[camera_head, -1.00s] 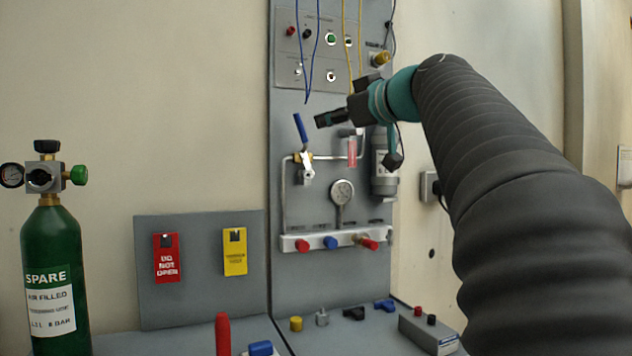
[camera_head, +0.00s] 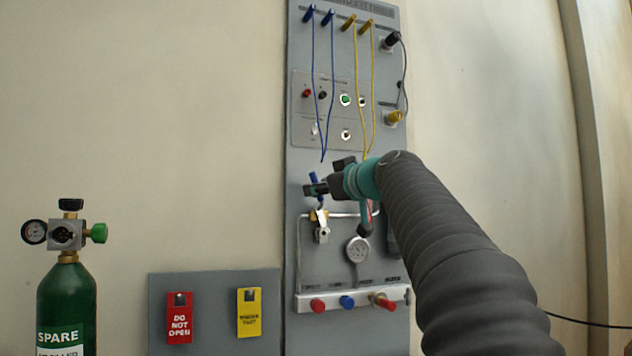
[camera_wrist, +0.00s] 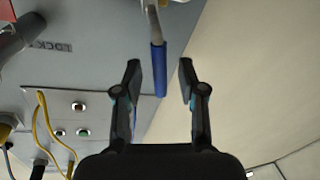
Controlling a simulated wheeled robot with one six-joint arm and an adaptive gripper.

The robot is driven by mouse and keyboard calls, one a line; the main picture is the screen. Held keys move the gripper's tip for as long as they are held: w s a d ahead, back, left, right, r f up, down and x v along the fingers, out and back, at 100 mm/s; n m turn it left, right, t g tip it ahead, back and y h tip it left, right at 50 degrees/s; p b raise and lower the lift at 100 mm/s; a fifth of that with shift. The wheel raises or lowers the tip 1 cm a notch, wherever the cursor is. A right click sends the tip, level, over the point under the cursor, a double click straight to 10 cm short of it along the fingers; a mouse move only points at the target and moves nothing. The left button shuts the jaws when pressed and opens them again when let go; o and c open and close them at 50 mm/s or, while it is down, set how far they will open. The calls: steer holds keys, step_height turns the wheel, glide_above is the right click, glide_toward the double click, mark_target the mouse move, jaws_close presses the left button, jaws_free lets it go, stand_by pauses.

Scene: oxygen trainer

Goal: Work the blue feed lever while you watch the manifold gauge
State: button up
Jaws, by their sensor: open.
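The blue feed lever (camera_head: 313,179) stands up from its valve on the grey panel, above the pipework. In the wrist view the blue handle (camera_wrist: 158,72) lies between the two fingers of my gripper (camera_wrist: 160,66), with a gap on each side. My gripper (camera_head: 312,189) is open and, in the head view, overlaps the lever's handle and hides part of it. The manifold gauge (camera_head: 358,249) is a round white dial below and to the right of the valve. Its face is in view, but its needle is too small to read.
Blue and yellow cords (camera_head: 331,90) hang down the panel just above my gripper. The manifold bar (camera_head: 332,301) with red and blue knobs is below the gauge. A green spare cylinder (camera_head: 66,302) and red (camera_head: 179,318) and yellow (camera_head: 248,313) tags are at left.

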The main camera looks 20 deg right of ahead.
steer(key=shift+x, duration=0.95)
jaws_close()
steer(key=shift+d, duration=0.1)
